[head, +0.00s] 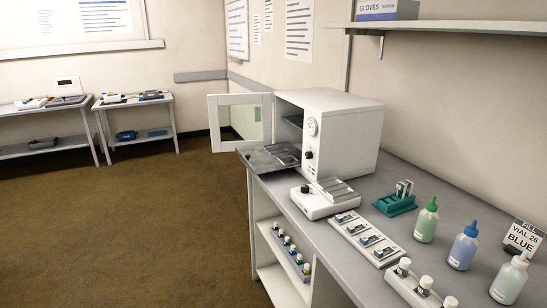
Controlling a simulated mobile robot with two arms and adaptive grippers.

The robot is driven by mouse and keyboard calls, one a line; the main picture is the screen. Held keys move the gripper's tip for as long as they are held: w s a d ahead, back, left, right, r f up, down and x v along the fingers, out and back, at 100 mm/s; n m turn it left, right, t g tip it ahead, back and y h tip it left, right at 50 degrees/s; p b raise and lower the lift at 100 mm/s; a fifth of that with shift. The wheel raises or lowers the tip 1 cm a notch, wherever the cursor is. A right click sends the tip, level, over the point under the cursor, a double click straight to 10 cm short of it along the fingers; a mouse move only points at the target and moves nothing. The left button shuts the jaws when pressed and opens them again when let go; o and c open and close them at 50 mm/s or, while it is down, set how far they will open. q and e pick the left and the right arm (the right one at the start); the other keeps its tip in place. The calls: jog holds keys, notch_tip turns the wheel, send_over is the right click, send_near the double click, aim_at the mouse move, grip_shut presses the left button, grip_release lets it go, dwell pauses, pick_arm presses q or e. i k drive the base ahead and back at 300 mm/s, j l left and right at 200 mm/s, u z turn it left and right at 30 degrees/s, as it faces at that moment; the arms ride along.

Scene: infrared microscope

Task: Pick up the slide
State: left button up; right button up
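A small green rack (395,205) stands on the grey bench, right of the middle of the head view. One or two thin upright pieces (404,188) stand in it and look like slides, but they are too small to be sure. A long white tray (352,226) in front of the rack carries several small flat pieces with green parts; I cannot tell whether any of these is a slide. Neither of my grippers is in view.
A white cabinet (345,132) stands on the bench (440,199) with its door (218,136) open and a dark tray (262,160) pulled out. A white device (311,204) sits before it. Green, blue and white bottles (426,224) stand at the right. Open floor (130,230) lies left.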

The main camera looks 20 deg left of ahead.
aim_at(365, 242)
jog(key=i+j+z, duration=0.1)
jog(key=j, duration=0.35)
jog(key=i+j+z, duration=0.15)
jog(key=j, duration=0.35)
jog(key=j+z, duration=0.1)
jog(key=j, duration=0.4)
jog(key=i, duration=0.1)
